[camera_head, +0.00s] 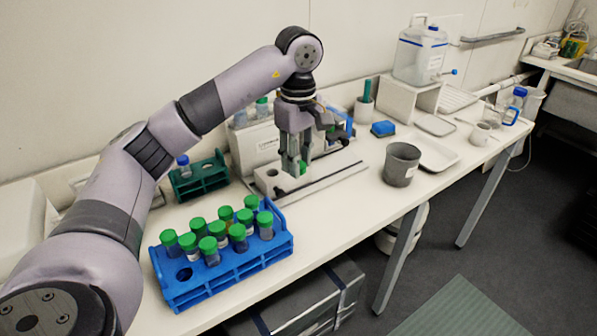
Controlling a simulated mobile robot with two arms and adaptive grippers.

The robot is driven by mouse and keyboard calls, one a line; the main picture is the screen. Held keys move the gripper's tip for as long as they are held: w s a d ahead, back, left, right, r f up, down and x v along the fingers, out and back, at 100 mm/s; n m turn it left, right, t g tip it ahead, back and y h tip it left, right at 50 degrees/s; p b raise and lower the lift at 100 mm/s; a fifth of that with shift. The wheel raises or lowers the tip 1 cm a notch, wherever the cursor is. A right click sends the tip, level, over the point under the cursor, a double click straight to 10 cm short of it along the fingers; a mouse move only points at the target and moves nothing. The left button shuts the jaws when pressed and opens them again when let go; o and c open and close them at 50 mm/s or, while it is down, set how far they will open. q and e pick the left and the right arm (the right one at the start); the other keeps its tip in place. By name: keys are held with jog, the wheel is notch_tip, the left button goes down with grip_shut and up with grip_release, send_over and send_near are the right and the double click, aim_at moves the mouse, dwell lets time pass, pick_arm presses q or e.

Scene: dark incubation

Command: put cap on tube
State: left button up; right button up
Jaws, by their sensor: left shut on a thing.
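My left gripper (293,160) points straight down over a small white block (270,180) on the bench. It is shut on a green cap (301,167), which shows only in part between and behind the fingers. The tube under the cap is hidden, so I cannot tell whether the cap sits on a tube. A blue rack (222,277) in front holds several tubes with green caps, and one hole at its front left is empty. My right gripper is not in view.
A green rack (199,178) with a blue-capped tube stands at the left. A grey beaker (401,163) and a white tray (437,155) are right of the gripper. A white canister (418,53) stands at the back. The bench front between rack and beaker is clear.

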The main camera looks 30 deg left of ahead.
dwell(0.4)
pick_arm(q)
jog(key=s+d+f+m, duration=1.1)
jog(key=s+d+m, duration=0.2)
jog(key=s+m, duration=0.2)
jog(key=shift+d+f+m, duration=0.2)
jog(key=shift+f+m, duration=0.15)
jog(key=shift+m, duration=0.05)
